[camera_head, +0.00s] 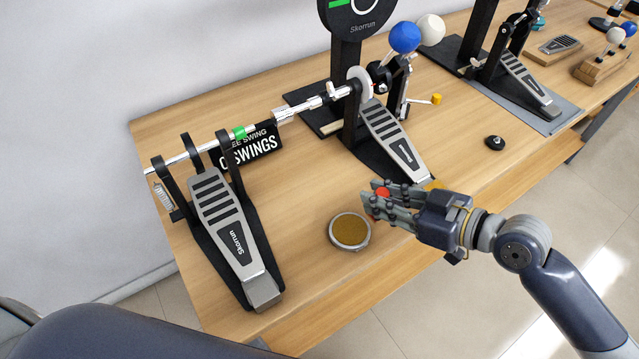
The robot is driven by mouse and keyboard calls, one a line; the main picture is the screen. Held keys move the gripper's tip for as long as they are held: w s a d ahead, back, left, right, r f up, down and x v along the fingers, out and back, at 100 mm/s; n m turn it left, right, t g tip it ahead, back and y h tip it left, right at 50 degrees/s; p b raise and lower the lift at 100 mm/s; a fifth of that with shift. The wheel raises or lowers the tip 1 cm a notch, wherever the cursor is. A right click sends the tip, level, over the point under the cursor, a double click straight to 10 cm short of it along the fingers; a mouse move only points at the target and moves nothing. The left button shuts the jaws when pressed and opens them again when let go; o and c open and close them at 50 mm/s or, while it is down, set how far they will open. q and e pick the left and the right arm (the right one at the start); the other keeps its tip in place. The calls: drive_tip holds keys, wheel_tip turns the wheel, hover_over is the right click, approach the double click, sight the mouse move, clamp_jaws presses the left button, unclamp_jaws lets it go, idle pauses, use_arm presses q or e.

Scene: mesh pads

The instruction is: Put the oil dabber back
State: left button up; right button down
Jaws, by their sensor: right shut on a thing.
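My right gripper (377,202) reaches in from the right over the front of the wooden table. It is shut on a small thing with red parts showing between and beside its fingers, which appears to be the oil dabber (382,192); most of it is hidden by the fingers. A round metal tin (350,231) with a brown, pad-like inside lies just left of and below the fingertips in the picture. I cannot tell whether the dabber touches the tin. My left gripper is not in view.
A double bass-drum pedal stands on the table (310,215), with a left footboard (225,215) and a right footboard (395,140) close behind my gripper. A small black object (494,142) lies at right. Bare wood surrounds the tin.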

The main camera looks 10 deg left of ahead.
drive_tip(key=w+a+p, duration=0.1)
drive_tip(key=w+a, duration=0.1)
drive_tip(key=a, duration=0.2)
drive_tip(key=w+a+p, duration=0.1)
drive_tip(key=w+a, duration=0.1)
drive_tip(key=a, duration=0.2)
drive_tip(key=w+a+f+p, duration=0.1)
drive_tip(key=a, duration=0.3)
drive_tip(key=shift+w+a, duration=0.25)
drive_tip(key=shift+w, duration=0.15)
drive_tip(key=shift+w+a+f, duration=0.1)
drive_tip(key=shift+a+f, duration=0.05)
drive_tip(key=shift+a, duration=0.05)
wheel_tip(320, 180, down, 3)
drive_tip(key=shift+p, duration=0.5)
drive_tip(key=shift+f, duration=0.2)
drive_tip(key=shift+f, duration=0.25)
drive_tip(key=c, duration=1.5)
unclamp_jaws()
drive_tip(key=shift+r, duration=0.15)
